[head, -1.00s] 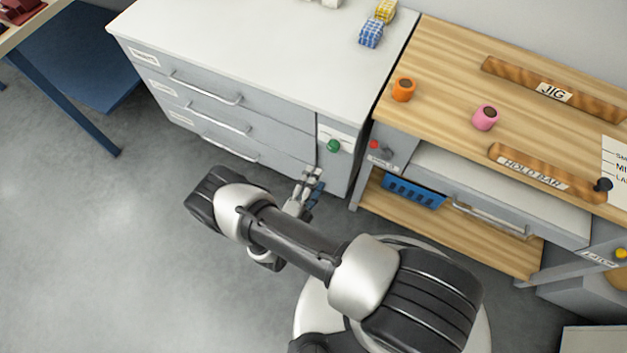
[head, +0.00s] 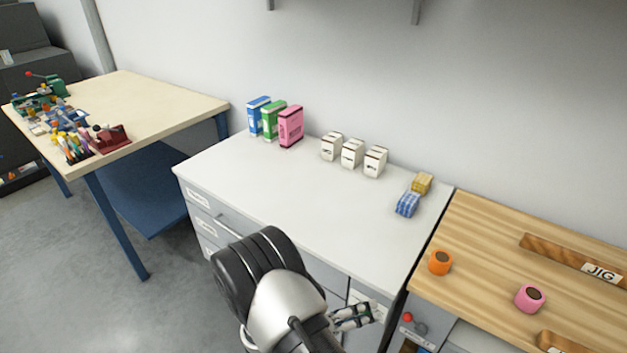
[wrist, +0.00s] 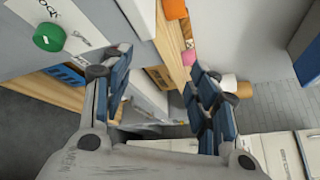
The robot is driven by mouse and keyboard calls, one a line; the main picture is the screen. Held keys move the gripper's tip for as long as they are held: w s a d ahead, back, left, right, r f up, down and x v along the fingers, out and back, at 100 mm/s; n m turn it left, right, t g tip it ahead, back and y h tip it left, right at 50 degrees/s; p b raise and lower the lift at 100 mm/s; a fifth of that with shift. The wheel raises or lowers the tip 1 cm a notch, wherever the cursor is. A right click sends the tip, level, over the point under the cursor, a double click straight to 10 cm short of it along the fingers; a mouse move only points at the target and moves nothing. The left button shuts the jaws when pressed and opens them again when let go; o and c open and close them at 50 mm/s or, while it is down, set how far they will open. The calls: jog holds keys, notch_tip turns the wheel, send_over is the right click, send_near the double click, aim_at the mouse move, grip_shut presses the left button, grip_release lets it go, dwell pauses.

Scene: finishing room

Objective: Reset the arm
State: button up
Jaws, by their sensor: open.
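My gripper (head: 356,316) shows at the lower middle of the head view, in front of the grey drawer cabinet (head: 250,180). In the wrist view its two blue-padded fingers (wrist: 163,95) are spread apart with nothing between them. My arm is bent, and its dark and silver links cover part of the cabinet front in the head view.
Boxes, white cartons (head: 352,153) and blue and yellow packs (head: 407,204) stand on the cabinet. Right is a wooden bench (head: 480,240) with an orange roll (head: 440,262) and pink roll (head: 530,298). Open floor lies left.

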jog(key=s+d+r+m+g+y, duration=0.3)
jog(key=s+r+m+g, duration=0.15)
jog(key=r+m, duration=0.5)
jog(key=s+d+r+m+g+y, duration=0.35)
jog(key=s+r+m, duration=0.25)
jog(key=r+m, duration=0.35)
jog(key=s+a+r+m+t+y, duration=0.4)
jog(key=s+r+m+t+y, duration=0.2)
jog(key=m, duration=0.9)
jog(key=shift+s+r+m+y, duration=0.4)
jog(key=shift+s+r+y, duration=0.85)
jog(key=shift+s+r, duration=0.65)
jog(key=shift+s+f, duration=0.1)
